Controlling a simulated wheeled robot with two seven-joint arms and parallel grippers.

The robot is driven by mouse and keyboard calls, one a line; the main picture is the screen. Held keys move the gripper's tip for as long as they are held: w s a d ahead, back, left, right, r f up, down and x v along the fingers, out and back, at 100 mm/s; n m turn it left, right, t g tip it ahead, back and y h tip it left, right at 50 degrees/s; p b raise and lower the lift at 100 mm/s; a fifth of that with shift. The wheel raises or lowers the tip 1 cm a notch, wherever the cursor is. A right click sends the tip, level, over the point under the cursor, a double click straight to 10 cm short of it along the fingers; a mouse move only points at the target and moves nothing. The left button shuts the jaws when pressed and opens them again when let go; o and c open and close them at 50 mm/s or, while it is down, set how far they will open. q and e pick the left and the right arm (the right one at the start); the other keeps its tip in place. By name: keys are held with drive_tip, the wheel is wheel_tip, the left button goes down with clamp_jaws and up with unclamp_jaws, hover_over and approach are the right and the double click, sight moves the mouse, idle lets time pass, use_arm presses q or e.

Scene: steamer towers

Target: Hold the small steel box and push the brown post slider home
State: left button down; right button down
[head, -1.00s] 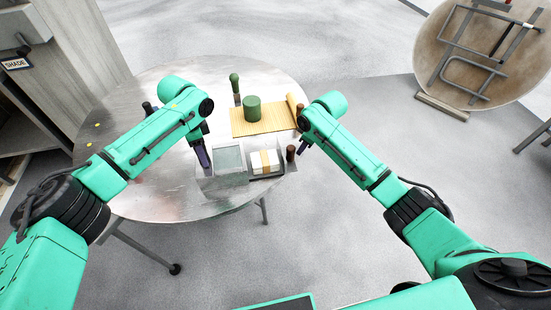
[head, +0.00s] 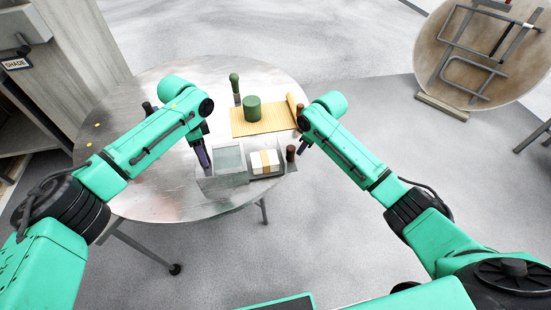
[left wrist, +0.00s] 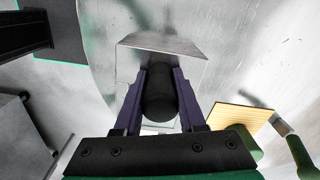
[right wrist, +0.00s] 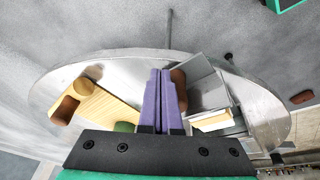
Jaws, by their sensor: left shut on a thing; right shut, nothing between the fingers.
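The small steel box (head: 224,181) is an open grey tray with a pale bottom, near the table's front edge. My left gripper (head: 205,162) is at its left side. In the left wrist view the left gripper (left wrist: 160,85) is shut on a black cylindrical handle (left wrist: 160,98), beside the box's steel face (left wrist: 160,48). The brown post (head: 290,153) stands upright at the right end of the dark slider tray (head: 262,174). My right gripper (head: 302,148) is shut and empty beside it. In the right wrist view the post (right wrist: 179,85) is partly behind the fingers (right wrist: 160,75); contact is unclear.
A white block (head: 265,162) with a tan band sits in the dark tray. Behind are a bamboo mat (head: 252,129) with a green cylinder (head: 252,108) and a green-topped post (head: 235,83). The round steel table (head: 160,185) is clear at front left.

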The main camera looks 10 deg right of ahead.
sight(264, 156)
drive_tip(key=shift+a, duration=0.1)
drive_tip(key=shift+a, duration=5.9)
drive_tip(key=shift+a+r, duration=0.1)
drive_tip(key=shift+r, duration=1.95)
drive_tip(key=shift+d+r, duration=0.35)
drive_tip(key=shift+r, duration=0.4)
drive_tip(key=shift+d+r, duration=0.35)
drive_tip(key=shift+r, duration=0.4)
